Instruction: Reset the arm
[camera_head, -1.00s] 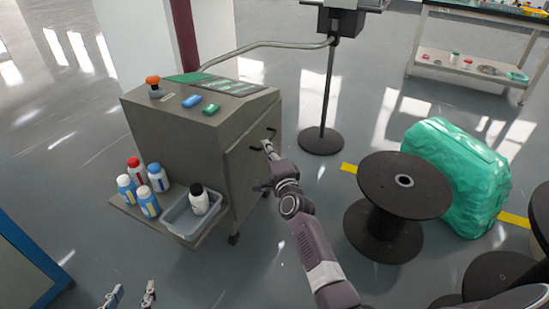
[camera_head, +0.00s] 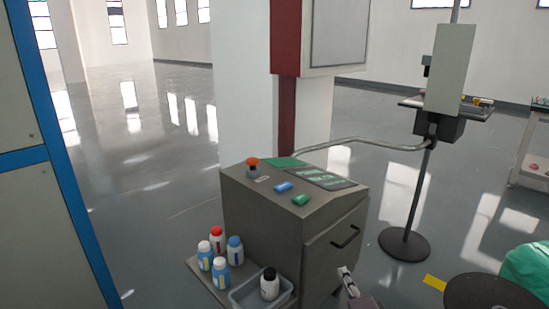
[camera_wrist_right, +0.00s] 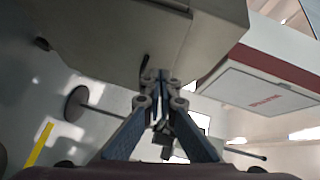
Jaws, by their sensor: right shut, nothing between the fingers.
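My right gripper (camera_head: 345,272) shows at the bottom of the head view, just below the black handle (camera_head: 345,237) on the front of the grey control cabinet (camera_head: 290,235). It appears apart from the handle. In the right wrist view the two fingers of my right gripper (camera_wrist_right: 157,76) are together with nothing between them, and the grey cabinet (camera_wrist_right: 90,30) fills the top of the picture. Most of my right arm is below the head view's edge. My left gripper is not in view.
A grey tray (camera_head: 262,292) and several bottles (camera_head: 220,250) stand on the cabinet's side shelf. A black stand base (camera_head: 404,244), a black spool (camera_head: 492,292) and a green bundle (camera_head: 528,266) are to the right. A blue-edged cabinet (camera_head: 60,200) is at left.

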